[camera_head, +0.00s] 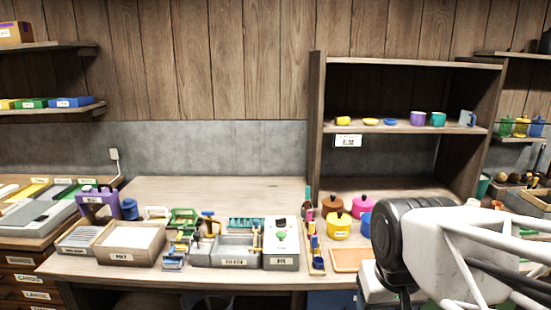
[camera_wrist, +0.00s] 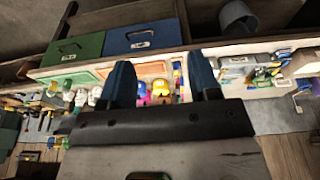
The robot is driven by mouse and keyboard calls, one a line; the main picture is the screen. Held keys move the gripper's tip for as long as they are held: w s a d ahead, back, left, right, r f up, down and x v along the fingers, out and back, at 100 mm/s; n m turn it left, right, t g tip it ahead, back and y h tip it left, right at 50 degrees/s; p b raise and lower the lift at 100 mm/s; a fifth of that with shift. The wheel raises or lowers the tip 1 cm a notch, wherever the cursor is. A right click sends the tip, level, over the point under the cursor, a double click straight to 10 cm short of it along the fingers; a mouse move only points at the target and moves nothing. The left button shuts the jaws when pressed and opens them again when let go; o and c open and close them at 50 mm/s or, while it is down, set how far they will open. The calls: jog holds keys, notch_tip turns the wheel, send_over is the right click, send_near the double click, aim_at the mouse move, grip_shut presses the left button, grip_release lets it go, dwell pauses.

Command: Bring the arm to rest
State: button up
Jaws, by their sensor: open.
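My arm shows at the right of the head view, its pale and black links in front of the right part of the workbench (camera_head: 210,188). My gripper (camera_wrist: 160,66) is not clearly seen there. In the wrist view its two dark blue fingers stand apart, with nothing held between them. The wrist picture is turned, with the bench edge and coloured things beyond the fingers. The gripper appears clear of them, though its exact distance from the bench cannot be told.
On the bench stand a tray marked as a mat (camera_head: 128,258), a grey bin (camera_head: 236,263), a white box (camera_head: 281,236) and a yellow pot (camera_head: 338,228). A shelf unit (camera_head: 317,130) with cups rises behind. Green (camera_wrist: 73,50) and blue (camera_wrist: 143,36) drawers show in the wrist view. The bench's back left is clear.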

jog(key=shift+s+d+f, duration=0.2)
jog(key=shift+s+f, duration=0.15)
jog(key=shift+s, duration=0.4)
jog(key=shift+s+d+f, duration=0.2)
jog(key=shift+s+f, duration=0.15)
jog(key=shift+s, duration=0.4)
